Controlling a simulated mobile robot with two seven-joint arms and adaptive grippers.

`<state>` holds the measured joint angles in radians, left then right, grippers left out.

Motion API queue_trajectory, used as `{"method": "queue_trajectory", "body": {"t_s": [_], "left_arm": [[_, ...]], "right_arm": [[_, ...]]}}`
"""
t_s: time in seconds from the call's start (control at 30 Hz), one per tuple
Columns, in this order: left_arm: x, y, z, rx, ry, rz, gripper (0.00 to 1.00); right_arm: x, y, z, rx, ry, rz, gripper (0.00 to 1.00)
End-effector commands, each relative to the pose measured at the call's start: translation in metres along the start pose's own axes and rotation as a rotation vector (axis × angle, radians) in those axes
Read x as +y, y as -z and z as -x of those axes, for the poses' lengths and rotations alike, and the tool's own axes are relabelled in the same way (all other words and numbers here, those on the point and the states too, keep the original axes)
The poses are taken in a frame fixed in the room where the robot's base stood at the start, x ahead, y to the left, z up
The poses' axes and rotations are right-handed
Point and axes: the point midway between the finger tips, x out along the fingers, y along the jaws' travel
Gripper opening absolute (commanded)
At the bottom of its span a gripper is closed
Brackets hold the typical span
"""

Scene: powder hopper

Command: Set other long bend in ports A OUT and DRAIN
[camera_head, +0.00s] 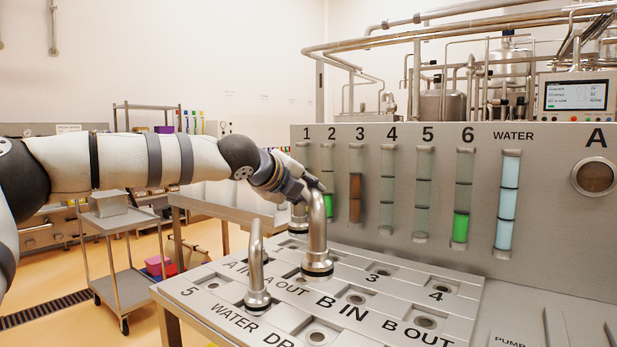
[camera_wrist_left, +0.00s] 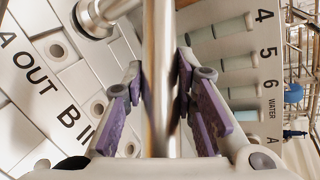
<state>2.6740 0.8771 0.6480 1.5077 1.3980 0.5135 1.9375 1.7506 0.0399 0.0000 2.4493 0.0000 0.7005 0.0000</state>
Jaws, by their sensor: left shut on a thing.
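My left gripper (camera_head: 312,186) reaches in from the left and is shut on a long steel bend (camera_head: 317,232). In the left wrist view the bend's bright pipe (camera_wrist_left: 160,75) stands between the purple finger pads. The bend's near flanged foot is low over the panel (camera_head: 455,310) by the A OUT and B IN labels; I cannot tell whether it is seated. A second flanged foot (camera_head: 298,220) shows behind; which bend it belongs to is unclear. Another steel bend (camera_head: 256,265) stands upright by the WATER label, seen nearly edge-on. The DRAIN label is partly cut off. My right gripper is not in view.
Open ports lie around, including the B OUT port (camera_head: 426,322) and a port by the cut-off DRAIN label (camera_head: 318,337). A grey wall with numbered sight tubes (camera_head: 424,192) rises behind the panel. A wheeled cart (camera_head: 125,278) stands at left.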

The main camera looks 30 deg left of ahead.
Motion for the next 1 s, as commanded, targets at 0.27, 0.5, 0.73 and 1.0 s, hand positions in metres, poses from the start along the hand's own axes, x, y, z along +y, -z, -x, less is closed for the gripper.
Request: {"method": "queue_trajectory", "body": {"t_s": [0.27, 0.5, 0.73, 1.0], "left_arm": [[0.025, 0.015, -0.011, 0.010, 0.010, 0.001, 0.00], [0.048, 0.026, -0.023, 0.014, 0.001, 0.001, 0.00], [0.070, 0.037, -0.034, 0.015, -0.001, 0.000, 0.00], [0.091, 0.047, -0.043, 0.013, 0.004, 0.000, 0.00]], "right_arm": [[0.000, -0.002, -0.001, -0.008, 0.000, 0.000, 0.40], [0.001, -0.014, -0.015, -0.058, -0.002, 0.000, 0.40], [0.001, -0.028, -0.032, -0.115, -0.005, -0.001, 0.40], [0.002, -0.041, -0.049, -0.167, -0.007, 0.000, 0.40]]}}
